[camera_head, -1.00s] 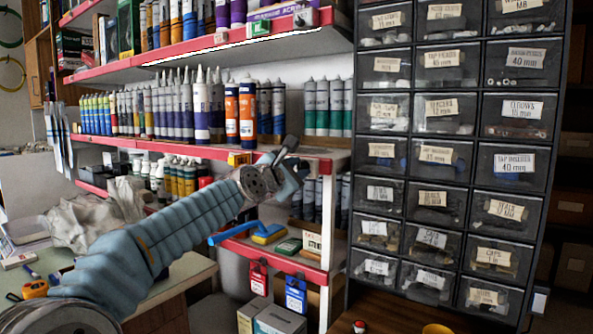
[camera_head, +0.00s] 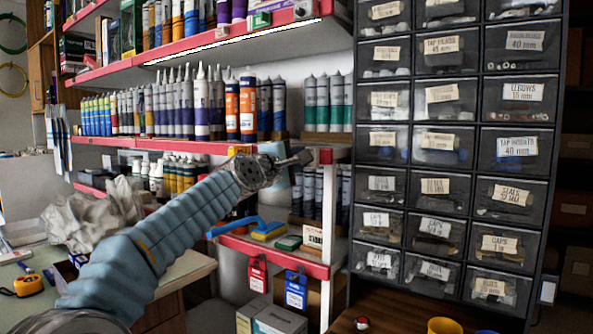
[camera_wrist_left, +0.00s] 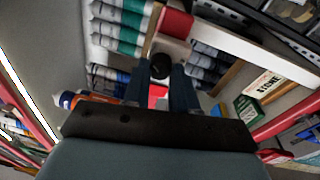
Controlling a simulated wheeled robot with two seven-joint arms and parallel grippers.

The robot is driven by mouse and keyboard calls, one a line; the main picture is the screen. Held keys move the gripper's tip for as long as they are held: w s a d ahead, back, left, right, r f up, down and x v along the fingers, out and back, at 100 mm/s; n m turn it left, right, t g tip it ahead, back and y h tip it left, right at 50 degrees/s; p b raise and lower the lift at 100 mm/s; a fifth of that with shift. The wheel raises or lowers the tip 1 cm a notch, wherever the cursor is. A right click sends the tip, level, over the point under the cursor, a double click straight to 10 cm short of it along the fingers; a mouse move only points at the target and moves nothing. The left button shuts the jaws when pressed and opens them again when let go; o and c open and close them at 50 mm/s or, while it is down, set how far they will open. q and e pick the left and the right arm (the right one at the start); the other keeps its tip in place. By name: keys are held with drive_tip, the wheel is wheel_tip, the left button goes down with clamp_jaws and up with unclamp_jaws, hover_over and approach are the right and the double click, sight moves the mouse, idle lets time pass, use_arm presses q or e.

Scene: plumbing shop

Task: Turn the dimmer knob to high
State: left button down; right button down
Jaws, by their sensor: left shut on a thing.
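A small dark round knob (camera_wrist_left: 160,67) shows in the left wrist view between my finger ends, in front of a pale block with a red part behind it. In the head view my left gripper (camera_head: 303,158) is at the front edge of the middle shelf, beside its right corner post. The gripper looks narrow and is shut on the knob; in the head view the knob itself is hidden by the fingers. I cannot read any mark or setting on the knob. My right gripper is in neither view.
A lit strip (camera_head: 235,41) runs under the upper shelf. Cartridges (camera_head: 327,103) stand just behind my gripper. A blue-handled brush (camera_head: 268,230) lies on the lower shelf. A drawer cabinet (camera_head: 455,150) stands close on the right. A yellow tape measure (camera_head: 28,285) lies on the bench.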

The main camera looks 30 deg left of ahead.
use_arm(q)
drive_tip(key=shift+a+r+m+g+h+b, duration=0.15)
drive_tip(key=shift+m+h+b, duration=0.55)
drive_tip(key=shift+m, duration=4.45)
drive_tip(key=shift+d+f+m+g+h+b, duration=0.2)
drive_tip(key=shift+m+h+b, duration=0.55)
drive_tip(key=shift+m, duration=4.35)
drive_tip(key=shift+a+r+m+g+h+b, duration=0.2)
drive_tip(key=shift+m+h+b, duration=0.5)
drive_tip(key=shift+m, duration=4.45)
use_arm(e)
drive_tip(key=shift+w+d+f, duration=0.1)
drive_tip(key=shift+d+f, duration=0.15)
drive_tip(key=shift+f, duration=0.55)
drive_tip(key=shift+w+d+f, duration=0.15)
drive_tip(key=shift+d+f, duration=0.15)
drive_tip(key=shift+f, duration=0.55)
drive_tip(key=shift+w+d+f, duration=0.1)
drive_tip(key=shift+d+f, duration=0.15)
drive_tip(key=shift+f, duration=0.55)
use_arm(q)
drive_tip(key=shift+y, duration=0.25)
drive_tip(key=c, duration=0.9)
unclamp_jaws()
